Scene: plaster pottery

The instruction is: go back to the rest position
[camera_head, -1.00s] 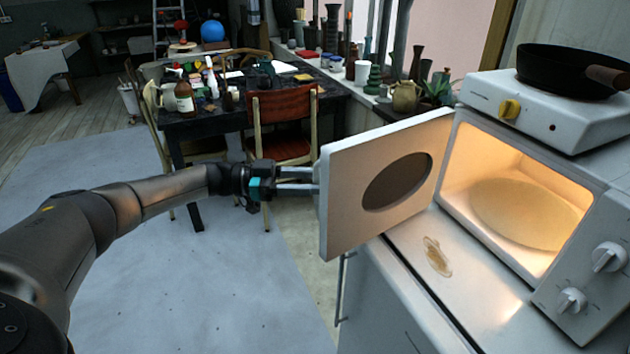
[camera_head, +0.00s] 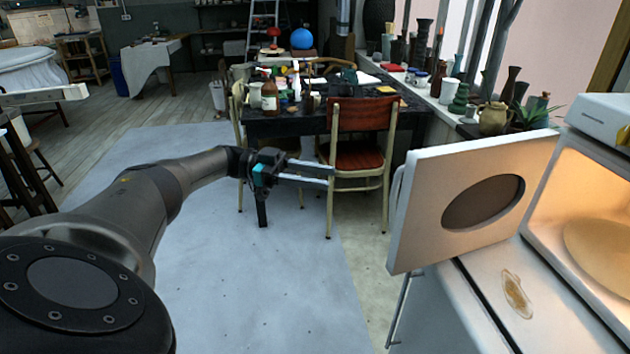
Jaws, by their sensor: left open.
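My left gripper (camera_head: 332,174) is open and empty in the middle of the head view. Its two pale fingers point right, toward the microwave door (camera_head: 427,217), with a gap between them and the door. My left arm (camera_head: 165,190) comes in from the lower left. The door stands wide open, with a dark oval window. The microwave (camera_head: 561,193) is lit inside and shows a pale round plate (camera_head: 603,252). My right gripper is not in view.
A white counter (camera_head: 470,300) with a brownish stain lies under the door. A wooden chair (camera_head: 358,152) with a red-brown seat and a cluttered dark table (camera_head: 290,122) stand behind my gripper. Pale floor (camera_head: 250,290) is open below my arm. Pots line the window sill.

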